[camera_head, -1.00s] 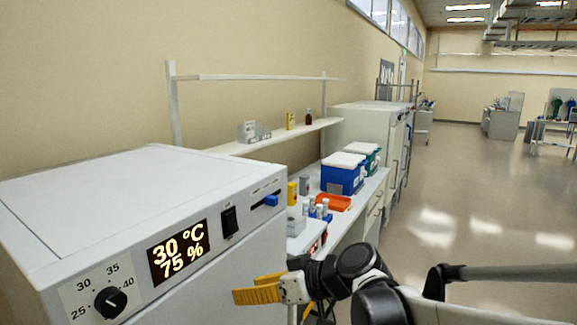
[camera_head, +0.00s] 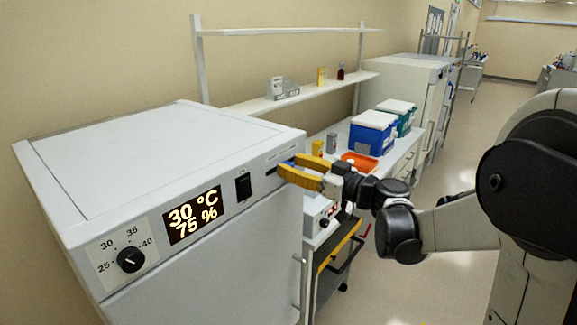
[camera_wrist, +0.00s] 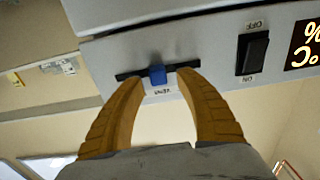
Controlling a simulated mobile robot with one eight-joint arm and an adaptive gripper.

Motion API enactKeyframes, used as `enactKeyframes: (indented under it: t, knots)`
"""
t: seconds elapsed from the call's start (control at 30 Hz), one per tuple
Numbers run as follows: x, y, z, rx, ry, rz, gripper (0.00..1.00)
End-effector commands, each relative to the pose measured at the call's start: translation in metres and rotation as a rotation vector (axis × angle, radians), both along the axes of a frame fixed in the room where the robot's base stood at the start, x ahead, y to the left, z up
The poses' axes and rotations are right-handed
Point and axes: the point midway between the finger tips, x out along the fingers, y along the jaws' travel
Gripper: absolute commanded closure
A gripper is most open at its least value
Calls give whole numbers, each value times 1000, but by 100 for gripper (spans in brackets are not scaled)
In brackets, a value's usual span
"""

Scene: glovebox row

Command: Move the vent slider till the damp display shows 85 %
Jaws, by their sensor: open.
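The white cabinet (camera_head: 150,150) has a display (camera_head: 193,214) reading 30 °C and 75 %. The blue vent slider (camera_wrist: 157,75) sits in a dark horizontal slot near the middle, with the word VENT by it, in the wrist view. My gripper (camera_head: 289,170) has yellow fingers and is at the cabinet's front by the slot. In the wrist view my gripper (camera_wrist: 157,78) is open, one finger on each side of the slider, with gaps visible to both. In the head view the fingers mostly hide the slider.
A black power switch (camera_head: 243,186) is between display and slot; it also shows in the wrist view (camera_wrist: 252,53). A temperature knob (camera_head: 130,259) is at the left. A bench with a blue box (camera_head: 371,137) and an orange tray (camera_head: 359,161) stands beyond.

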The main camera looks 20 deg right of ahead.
Motion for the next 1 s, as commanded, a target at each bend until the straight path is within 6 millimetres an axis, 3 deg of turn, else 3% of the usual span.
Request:
enactKeyframes:
  t: [0.13, 0.43, 0.57, 0.87, 1.0]
  knots:
    - [9, 7, 0, 0, 0, 0, 59]
    - [11, 8, 0, 0, 0, -1, 60]
    - [11, 8, 0, 0, 0, -1, 100]
    - [10, 8, 1, 1, 1, 0, 100]
    - [3, 20, 1, 1, 1, 1, 100]
